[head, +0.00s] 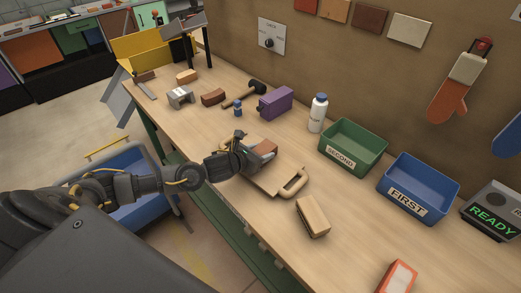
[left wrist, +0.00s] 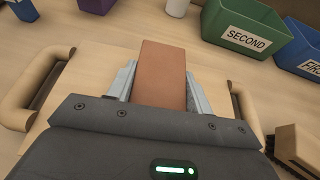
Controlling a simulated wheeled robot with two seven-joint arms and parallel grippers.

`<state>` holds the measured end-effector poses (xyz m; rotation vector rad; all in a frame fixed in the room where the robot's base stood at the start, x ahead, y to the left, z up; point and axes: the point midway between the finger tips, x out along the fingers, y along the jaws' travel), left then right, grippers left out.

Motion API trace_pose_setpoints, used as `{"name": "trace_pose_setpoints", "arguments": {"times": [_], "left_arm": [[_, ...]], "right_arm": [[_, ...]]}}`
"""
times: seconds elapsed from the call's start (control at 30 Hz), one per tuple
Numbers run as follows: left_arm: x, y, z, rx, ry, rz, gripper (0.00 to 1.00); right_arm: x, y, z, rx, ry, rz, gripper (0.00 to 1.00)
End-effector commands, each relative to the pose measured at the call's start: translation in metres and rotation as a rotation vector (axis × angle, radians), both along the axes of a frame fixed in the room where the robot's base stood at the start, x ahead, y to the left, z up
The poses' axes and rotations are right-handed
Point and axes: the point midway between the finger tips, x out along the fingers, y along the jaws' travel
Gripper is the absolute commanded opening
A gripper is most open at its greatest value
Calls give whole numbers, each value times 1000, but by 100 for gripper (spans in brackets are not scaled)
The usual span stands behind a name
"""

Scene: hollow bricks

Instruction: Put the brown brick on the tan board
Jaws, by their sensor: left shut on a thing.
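The brown brick (head: 265,146) is held between the fingers of my left gripper (head: 250,153). In the left wrist view the brick (left wrist: 163,75) lies lengthwise between the two grey fingers (left wrist: 160,88), which are shut on its sides. The tan board (head: 265,183), with a loop handle at each end, lies on the workbench beneath the gripper. In the left wrist view the board (left wrist: 90,75) spreads under and around the brick. I cannot tell whether the brick touches the board or is just above it. My right gripper is not in view.
A green SECOND bin (head: 350,160) and a blue FIRST bin (head: 440,197) stand right of the board. A brush (head: 312,216) lies in front of it. A white bottle (head: 318,113), purple box (head: 275,103), hammer (head: 240,97) and another brown brick (head: 213,97) are farther back.

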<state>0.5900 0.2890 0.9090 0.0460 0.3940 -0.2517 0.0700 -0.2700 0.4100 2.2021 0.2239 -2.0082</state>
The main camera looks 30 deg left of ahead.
Motion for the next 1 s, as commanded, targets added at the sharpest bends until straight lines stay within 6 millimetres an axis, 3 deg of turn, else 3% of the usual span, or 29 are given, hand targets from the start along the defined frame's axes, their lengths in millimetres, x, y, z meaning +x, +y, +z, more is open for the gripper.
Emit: {"name": "trace_pose_setpoints", "arguments": {"times": [0.3, 0.33, 0.5, 0.83, 1.0], "left_arm": [[1, 0, -3, -2, -4, 0, 12], [0, 0, -4, 0, -1, 0, 53], [0, 0, -3, 0, 0, 1, 73], [0, 0, 3, 0, -1, 1, 73], [-22, 7, 7, 2, 0, 0, 73]], "right_arm": [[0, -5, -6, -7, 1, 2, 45], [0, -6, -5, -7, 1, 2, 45], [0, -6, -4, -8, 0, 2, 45], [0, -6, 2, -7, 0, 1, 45], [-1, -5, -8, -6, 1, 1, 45]]}}
